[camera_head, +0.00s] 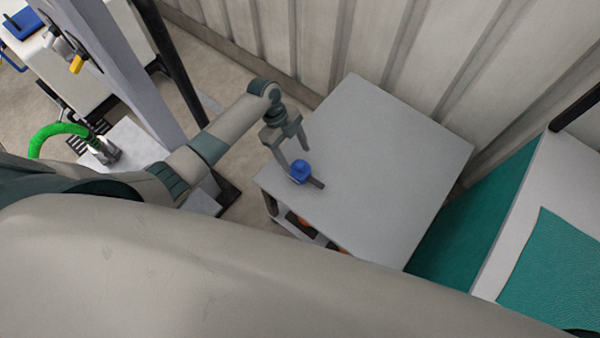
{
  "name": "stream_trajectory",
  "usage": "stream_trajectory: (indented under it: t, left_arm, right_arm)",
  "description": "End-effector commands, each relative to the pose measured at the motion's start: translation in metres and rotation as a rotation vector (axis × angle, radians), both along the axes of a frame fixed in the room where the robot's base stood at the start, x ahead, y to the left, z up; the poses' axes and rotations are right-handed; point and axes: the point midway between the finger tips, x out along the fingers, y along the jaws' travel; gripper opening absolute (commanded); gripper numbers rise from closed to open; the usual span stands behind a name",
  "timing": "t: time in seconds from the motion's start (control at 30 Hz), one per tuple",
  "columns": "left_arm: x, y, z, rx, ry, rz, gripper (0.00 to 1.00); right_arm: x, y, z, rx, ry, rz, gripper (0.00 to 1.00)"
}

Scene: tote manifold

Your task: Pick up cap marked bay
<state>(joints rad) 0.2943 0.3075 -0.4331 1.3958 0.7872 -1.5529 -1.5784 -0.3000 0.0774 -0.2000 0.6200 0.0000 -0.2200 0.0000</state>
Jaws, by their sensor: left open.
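A small blue cap (301,169) sits near the left edge of a grey table top (390,150) in the head view. A short dark grey piece (317,183) shows beside and under it; I cannot tell if the two are joined. No marking on the cap is readable. My left gripper (295,155) points down at the cap with its fingers apart. It is open and empty, close over the cap; I cannot tell whether a finger touches it. My right gripper is out of view.
A corrugated wall (330,45) stands behind the table. A grey post (110,70) and a green hose (57,130) on a metal fitting are at the left. A teal-covered surface (555,265) lies at the right. Most of the table top is bare.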

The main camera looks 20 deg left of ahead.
Motion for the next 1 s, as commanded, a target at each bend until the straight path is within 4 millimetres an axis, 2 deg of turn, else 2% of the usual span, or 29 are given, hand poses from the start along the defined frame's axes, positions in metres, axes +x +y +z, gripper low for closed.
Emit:
stream_trajectory:
  t: [0.1,0.57,0.93,1.0]
  left_arm:
    - [-0.001,-0.003,-0.006,-0.001,0.000,0.000,0.62]
    - [-0.001,-0.004,-0.009,-0.001,0.000,0.000,0.62]
    - [-0.007,-0.015,-0.040,-0.002,0.001,0.000,0.62]
    - [-0.007,-0.016,-0.044,0.000,0.000,0.000,0.62]
  right_arm:
    - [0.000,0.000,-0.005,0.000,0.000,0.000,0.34]
    - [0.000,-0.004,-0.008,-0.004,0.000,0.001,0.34]
    - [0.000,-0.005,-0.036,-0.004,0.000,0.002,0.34]
    - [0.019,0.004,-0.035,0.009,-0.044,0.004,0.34]
